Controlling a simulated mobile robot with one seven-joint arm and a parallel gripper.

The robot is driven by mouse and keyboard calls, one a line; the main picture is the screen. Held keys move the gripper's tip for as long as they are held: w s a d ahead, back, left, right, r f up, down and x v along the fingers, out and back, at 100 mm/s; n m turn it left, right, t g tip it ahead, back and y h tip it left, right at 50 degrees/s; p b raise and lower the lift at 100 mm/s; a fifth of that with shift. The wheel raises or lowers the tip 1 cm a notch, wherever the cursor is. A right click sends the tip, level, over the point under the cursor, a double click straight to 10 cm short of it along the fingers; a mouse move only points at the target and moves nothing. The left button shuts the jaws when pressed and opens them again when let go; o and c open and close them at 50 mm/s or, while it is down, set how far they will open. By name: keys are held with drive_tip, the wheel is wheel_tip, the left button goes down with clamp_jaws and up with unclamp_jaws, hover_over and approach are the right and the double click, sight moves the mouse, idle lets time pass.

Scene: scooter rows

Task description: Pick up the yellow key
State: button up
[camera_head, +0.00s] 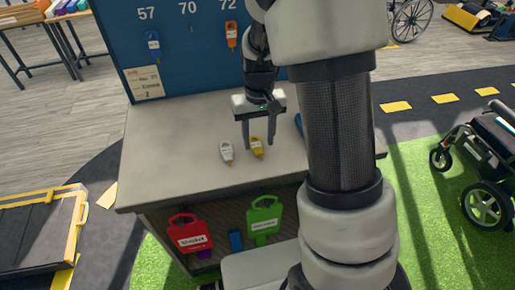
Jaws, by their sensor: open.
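The yellow key (257,148) lies on the grey counter top, its tip toward the front edge. A white key (227,152) lies just left of it. My gripper (259,144) is open and points down over the yellow key. Its two fingers show to the left and right of the key's upper part. I cannot tell from this view how far above the counter the fingertips are, or whether they touch the key. Nothing is held.
The counter (170,160) has free room on the left. A red tag (184,228) and a green tag (264,215) are below the counter. My arm hides the counter's right part.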

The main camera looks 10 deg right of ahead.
sight(259, 150)
drive_tip(key=shift+f, duration=1.55)
clamp_jaws()
wheel_tip(259, 150, up, 10)
drive_tip(key=shift+p, duration=0.4)
